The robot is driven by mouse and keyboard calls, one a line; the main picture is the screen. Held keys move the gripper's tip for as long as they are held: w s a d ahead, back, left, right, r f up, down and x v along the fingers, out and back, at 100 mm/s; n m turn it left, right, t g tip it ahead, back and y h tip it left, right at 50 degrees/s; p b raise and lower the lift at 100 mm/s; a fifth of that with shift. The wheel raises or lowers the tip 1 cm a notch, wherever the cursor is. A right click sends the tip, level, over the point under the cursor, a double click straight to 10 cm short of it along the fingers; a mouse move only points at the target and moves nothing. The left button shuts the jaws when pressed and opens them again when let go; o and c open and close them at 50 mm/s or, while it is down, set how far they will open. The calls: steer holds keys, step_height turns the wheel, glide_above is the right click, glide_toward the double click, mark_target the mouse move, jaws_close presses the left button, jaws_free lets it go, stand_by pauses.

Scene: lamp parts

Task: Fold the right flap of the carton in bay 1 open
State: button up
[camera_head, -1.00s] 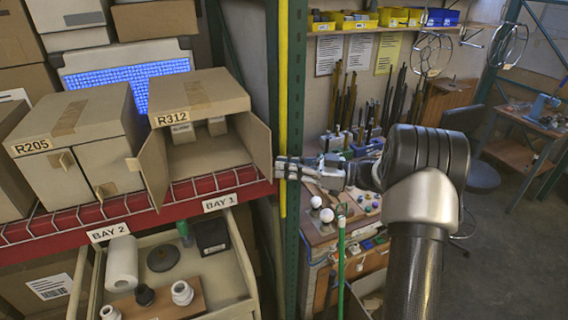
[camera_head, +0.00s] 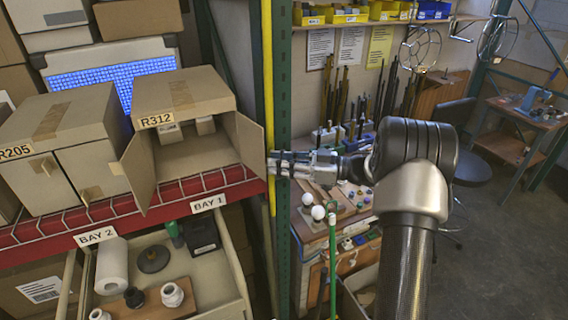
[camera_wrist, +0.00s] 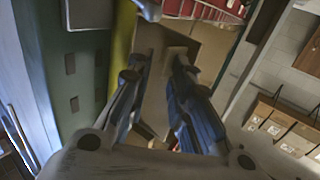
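The carton labelled R312 (camera_head: 190,95) stands on the red-edged shelf above the BAY 1 sign (camera_head: 209,203). Its front is open, with two small light items (camera_head: 205,126) inside. Its left flap (camera_head: 140,172) stands out toward the camera. Its right flap (camera_head: 250,150) also sticks out, angled to the right. My gripper (camera_head: 270,164) is at the outer edge of the right flap, in front of the yellow post. In the wrist view its two fingers (camera_wrist: 158,70) are apart, with a brown panel beyond the tips. I cannot tell whether they touch the flap.
A yellow post (camera_head: 267,90) and a green rack upright (camera_head: 283,200) stand right beside the flap. The carton R205 (camera_head: 60,140) is close on the left. An open drawer (camera_head: 235,275) with parts lies below. A workbench with white balls (camera_head: 318,212) stands to the right.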

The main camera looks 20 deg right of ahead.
steer(key=shift+o, duration=1.1)
steer(key=shift+w+a+r, duration=0.4)
steer(key=shift+w+a, duration=0.1)
steer(key=shift+w, duration=0.05)
steer(key=shift+s+d, duration=0.1)
steer(key=shift+d, duration=0.1)
steer(key=v, duration=1.2)
steer(key=shift+s+f, duration=0.15)
steer(key=shift+f, duration=0.2)
